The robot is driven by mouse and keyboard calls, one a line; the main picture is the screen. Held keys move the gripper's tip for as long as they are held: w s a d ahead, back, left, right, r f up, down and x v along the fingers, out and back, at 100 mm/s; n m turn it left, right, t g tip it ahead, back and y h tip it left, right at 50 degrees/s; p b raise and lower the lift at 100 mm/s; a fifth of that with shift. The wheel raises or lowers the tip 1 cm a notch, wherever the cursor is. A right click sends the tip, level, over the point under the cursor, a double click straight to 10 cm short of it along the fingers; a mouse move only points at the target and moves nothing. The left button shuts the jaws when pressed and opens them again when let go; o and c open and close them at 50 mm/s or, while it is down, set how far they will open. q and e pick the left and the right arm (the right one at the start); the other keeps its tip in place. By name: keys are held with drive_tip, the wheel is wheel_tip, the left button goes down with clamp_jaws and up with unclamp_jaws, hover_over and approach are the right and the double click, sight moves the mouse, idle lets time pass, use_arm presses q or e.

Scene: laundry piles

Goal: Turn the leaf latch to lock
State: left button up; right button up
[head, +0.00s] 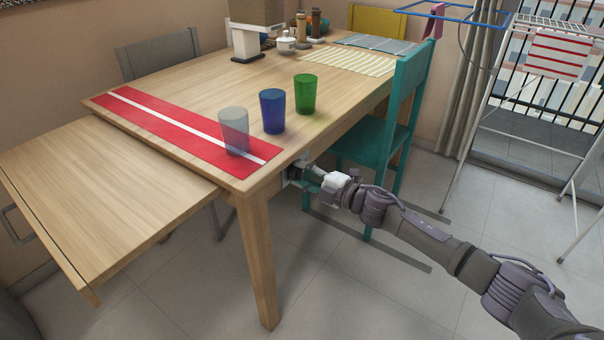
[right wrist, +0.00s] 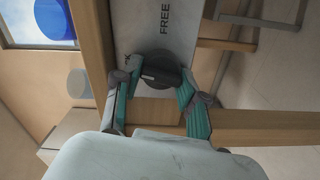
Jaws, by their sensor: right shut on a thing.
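The leaf latch is a dark round knob (right wrist: 166,68) on a pale plate (right wrist: 168,28) under the table's edge, in the right wrist view. The plate reads "FREE" above the knob. Other lettering at its left is partly hidden by a finger, with only the end showing. A pale mark is on the knob's left side. My right gripper (right wrist: 160,84) is shut on the knob, its teal-padded fingers on either side. In the head view the right gripper (head: 304,177) reaches the table's side from the right and covers most of the latch. My left gripper is out of view.
The wooden leaf (head: 110,190) stands out at the table's left end. Clear, blue and green cups (head: 306,94) stand near the table's right edge, the clear one on a red runner (head: 165,125). A teal chair (head: 385,140) stands close behind my right gripper.

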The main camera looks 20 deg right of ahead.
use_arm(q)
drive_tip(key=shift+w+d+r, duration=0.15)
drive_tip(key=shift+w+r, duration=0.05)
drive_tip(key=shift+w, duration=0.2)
use_arm(e)
drive_tip(key=shift+f+n, duration=0.15)
drive_tip(key=shift+n, duration=1.05)
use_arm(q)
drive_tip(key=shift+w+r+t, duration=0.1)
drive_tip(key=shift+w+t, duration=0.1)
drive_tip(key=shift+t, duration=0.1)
use_arm(e)
drive_tip(key=o, duration=1.1)
drive_tip(key=shift+o, duration=0.2)
drive_tip(key=shift+s, duration=0.1)
drive_tip(key=v, duration=1.2)
